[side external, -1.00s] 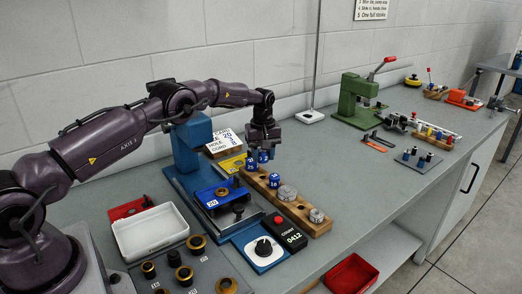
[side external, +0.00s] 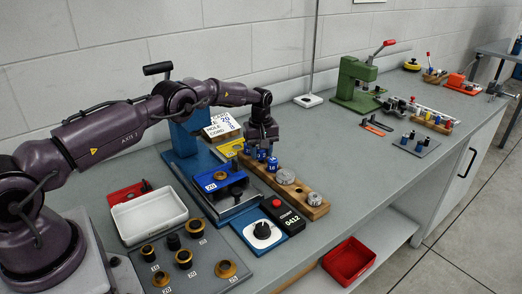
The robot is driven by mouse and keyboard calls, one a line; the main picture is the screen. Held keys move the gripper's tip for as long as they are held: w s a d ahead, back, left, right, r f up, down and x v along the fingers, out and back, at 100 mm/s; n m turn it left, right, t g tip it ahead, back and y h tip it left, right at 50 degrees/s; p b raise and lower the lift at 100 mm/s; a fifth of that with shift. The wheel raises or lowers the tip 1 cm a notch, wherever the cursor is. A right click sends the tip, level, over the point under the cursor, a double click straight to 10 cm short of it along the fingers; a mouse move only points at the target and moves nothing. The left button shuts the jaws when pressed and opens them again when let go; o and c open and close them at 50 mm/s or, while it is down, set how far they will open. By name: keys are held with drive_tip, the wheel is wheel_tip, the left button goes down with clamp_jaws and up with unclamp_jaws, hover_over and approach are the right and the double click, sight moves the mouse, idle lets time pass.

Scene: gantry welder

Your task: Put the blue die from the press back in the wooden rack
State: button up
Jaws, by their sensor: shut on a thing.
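My gripper (side external: 262,143) points down over the wooden rack (side external: 301,205) and is shut on a blue die (side external: 261,155). The held die is at the rack's far-left part, between two other blue dies, one behind it (side external: 248,149) and one in front (side external: 273,166). Its lower end is at the rack's top; I cannot tell whether it is seated in a hole. Two round grey metal pieces, a larger one (side external: 285,177) and a smaller one (side external: 314,199), sit nearer in the rack. The blue press (side external: 183,137) stands left of the rack, with a blue block (side external: 220,182) at its front.
A white tray (side external: 149,217) and a grey plate with several dark and brass rings (side external: 207,259) lie in front left. A black counter box (side external: 284,216) is beside the rack. A green press (side external: 355,83) stands farther back. The bench right of the rack is clear.

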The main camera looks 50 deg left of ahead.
drive_tip(key=shift+f, duration=0.55)
drive_tip(key=o, duration=1.1)
wheel_tip(320, 180, up, 12)
drive_tip(key=s+d+r+m+t, duration=0.2)
drive_tip(key=s+d+r+m, duration=0.2)
drive_tip(key=s, duration=0.8)
drive_tip(key=s+d+r+m+t, duration=0.1)
drive_tip(key=s+d+r+m, duration=0.4)
drive_tip(key=s+d+r, duration=0.3)
drive_tip(key=s+d+r+m+t, duration=0.2)
drive_tip(key=s+d+r+m, duration=0.2)
drive_tip(key=s, duration=1.2)
wheel_tip(320, 180, up, 4)
drive_tip(key=shift+s+d+f+m+t, duration=0.15)
drive_tip(key=shift+d+m+t, duration=0.2)
drive_tip(key=shift+d, duration=0.65)
